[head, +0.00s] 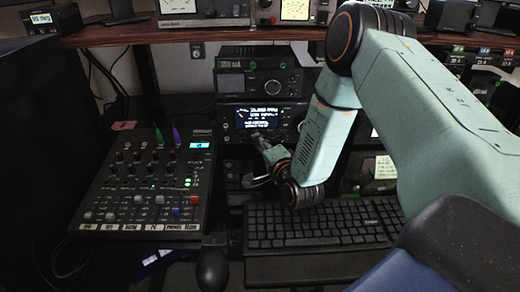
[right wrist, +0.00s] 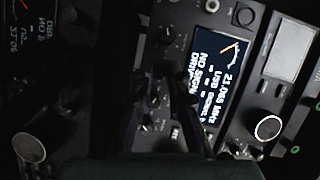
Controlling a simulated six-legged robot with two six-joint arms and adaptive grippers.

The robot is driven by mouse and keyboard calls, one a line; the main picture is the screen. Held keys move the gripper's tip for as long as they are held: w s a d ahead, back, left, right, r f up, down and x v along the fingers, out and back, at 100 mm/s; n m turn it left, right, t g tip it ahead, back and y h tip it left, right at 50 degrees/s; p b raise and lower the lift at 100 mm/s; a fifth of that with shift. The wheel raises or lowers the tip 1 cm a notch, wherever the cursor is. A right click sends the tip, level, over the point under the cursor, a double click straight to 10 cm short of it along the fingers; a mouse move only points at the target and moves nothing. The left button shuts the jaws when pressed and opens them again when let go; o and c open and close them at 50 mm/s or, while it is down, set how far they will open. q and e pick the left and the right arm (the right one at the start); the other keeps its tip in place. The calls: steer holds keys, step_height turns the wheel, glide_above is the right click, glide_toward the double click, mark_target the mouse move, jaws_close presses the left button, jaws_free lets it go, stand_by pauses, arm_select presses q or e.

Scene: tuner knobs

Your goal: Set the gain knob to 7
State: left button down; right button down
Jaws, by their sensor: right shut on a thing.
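The lower radio (head: 226,113) stands on the desk under the shelf. Its lit screen (head: 258,118) shows in the head view, and the same screen (right wrist: 214,75) appears turned on its side in the right wrist view. Small knobs with dial marks sit beside that screen, one of them a black knob (right wrist: 167,35). My right gripper (head: 256,166) reaches to the lower front of the radio. In the right wrist view its dark fingers (right wrist: 160,92) are shut on a small knob, mostly hidden between them. I cannot read its label. My left gripper is not in view.
A mixer (head: 97,203) with several knobs and faders stands at left. A keyboard (head: 318,236) and a mouse (head: 212,268) lie in front. Another radio (head: 232,82) sits on top of the lower one. A wooden shelf (head: 200,35) runs above.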

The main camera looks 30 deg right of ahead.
steer(key=shift+w+d+r+m+b, duration=0.1)
steer(key=shift+r+m+b, duration=0.05)
steer(key=shift+m+b, duration=0.2)
stand_by(0.3)
steer(key=c, duration=1.3)
jaws_free()
steer(key=s, duration=0.4)
steer(key=s+a, duration=0.1)
steer(key=s, duration=0.3)
steer(key=s+a, duration=0.1)
steer(key=s, duration=0.3)
steer(key=shift+r, duration=0.2)
